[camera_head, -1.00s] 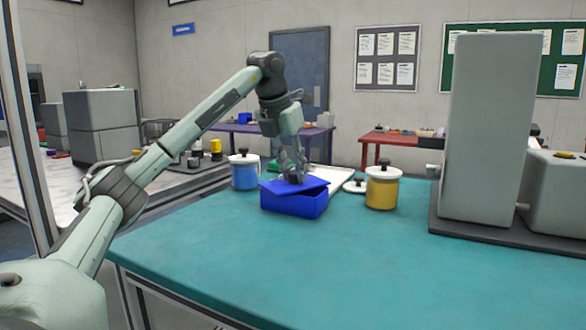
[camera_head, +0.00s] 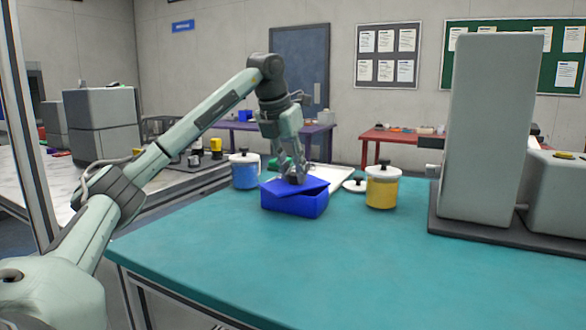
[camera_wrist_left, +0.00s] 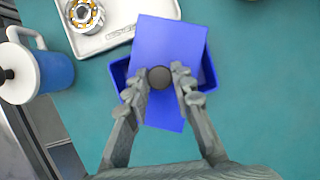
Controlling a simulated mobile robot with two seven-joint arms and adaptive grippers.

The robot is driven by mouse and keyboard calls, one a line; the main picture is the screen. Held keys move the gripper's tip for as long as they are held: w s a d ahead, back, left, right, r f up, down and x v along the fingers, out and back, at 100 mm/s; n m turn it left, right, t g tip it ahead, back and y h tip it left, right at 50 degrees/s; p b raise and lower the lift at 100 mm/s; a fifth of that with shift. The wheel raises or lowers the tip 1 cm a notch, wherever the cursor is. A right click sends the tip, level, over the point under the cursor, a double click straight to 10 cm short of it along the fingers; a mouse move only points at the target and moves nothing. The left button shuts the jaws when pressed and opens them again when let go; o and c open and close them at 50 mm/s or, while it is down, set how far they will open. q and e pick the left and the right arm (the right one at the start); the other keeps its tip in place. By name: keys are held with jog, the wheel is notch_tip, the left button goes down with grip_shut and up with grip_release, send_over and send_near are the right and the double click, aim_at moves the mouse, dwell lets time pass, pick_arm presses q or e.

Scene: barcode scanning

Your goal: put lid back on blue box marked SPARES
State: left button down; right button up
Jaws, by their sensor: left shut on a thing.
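The blue box (camera_head: 293,206) stands on the teal table. Its blue lid (camera_head: 315,186) lies over the top, turned askew so that its edges do not line up with the box walls. In the left wrist view the lid (camera_wrist_left: 172,45) is rotated against the box (camera_wrist_left: 119,73), and box rim shows on both sides. My left gripper (camera_head: 293,178) is shut on the lid's dark round knob (camera_wrist_left: 159,77), from above. No SPARES marking is readable. My right gripper is not in view.
A blue canister (camera_head: 245,172) stands to the left of the box and a yellow canister (camera_head: 382,190) to the right. A white tray (camera_wrist_left: 105,22) with a bearing (camera_wrist_left: 84,14) lies behind the box. A grey machine (camera_head: 487,130) stands at right. The table front is clear.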

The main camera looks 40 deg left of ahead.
pick_arm(q)
jog(key=shift+p, duration=0.3)
dwell(0.5)
dwell(0.4)
jog(key=c, duration=0.7)
grip_release()
jog(key=shift+c, duration=0.2)
notch_tip(320, 180, up, 2)
jog(key=p, duration=0.2)
jog(key=shift+r+p, duration=0.25)
jog(key=shift+p, duration=0.15)
jog(key=shift+r, duration=2.2)
